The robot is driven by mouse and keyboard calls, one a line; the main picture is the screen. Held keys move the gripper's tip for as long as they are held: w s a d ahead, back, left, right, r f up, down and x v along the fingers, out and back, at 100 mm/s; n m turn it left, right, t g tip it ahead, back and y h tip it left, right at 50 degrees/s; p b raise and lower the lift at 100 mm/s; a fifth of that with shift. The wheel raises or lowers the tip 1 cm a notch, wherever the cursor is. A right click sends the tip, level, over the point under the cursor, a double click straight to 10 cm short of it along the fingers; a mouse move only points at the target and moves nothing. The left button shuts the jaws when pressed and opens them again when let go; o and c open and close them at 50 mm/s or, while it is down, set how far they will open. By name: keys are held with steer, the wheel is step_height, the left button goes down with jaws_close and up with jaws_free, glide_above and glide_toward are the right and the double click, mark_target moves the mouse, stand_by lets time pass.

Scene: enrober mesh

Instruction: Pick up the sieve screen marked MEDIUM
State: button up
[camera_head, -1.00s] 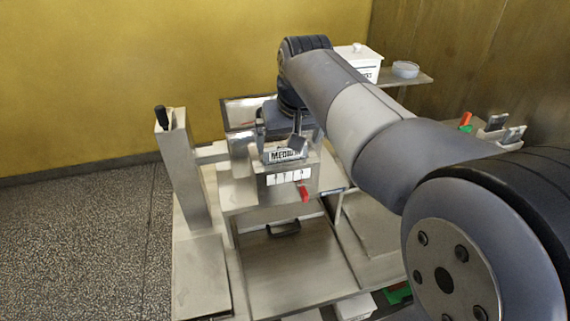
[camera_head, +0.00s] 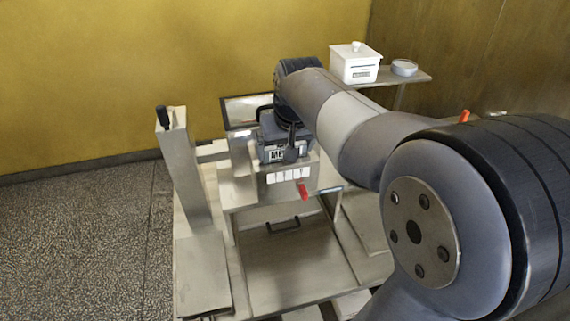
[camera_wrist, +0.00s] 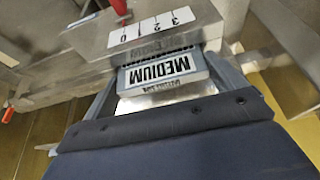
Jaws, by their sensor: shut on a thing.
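The sieve screen marked MEDIUM shows as a white plate with black letters (camera_wrist: 160,72) in the wrist view. It sits at the front of the steel machine, and its label also shows in the head view (camera_head: 278,155), partly covered by my gripper. My gripper (camera_head: 288,147) is at this label end. In the wrist view its grey fingers lie on the left and right sides of the label block, shut on it. The rest of the screen is hidden.
A numbered white strip (camera_head: 288,175) and a red lever (camera_head: 303,191) are just below the label. A post with a black handle (camera_head: 162,117) stands at left. A white lidded box (camera_head: 355,64) and a round dish (camera_head: 404,68) are on the back-right shelf.

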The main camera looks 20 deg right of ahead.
steer(key=shift+c, duration=0.8)
steer(key=shift+r, duration=0.1)
